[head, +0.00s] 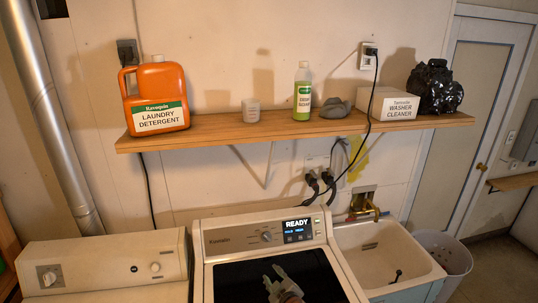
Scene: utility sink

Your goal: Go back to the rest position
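My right gripper (273,274) shows at the bottom middle of the head view, over the dark lid of the washer (240,278). Its two pale fingers point up and away from me and stand apart, with nothing seen between them. Only the gripper's end shows; the rest of that arm is below the picture. My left gripper is not in view.
A wooden shelf (220,137) on the wall holds an orange detergent jug (156,97), a green bottle (303,92), a washer cleaner box (388,104) and a black bag (434,88). A white sink (388,255) with a brass faucet (363,204) stands right of the washer.

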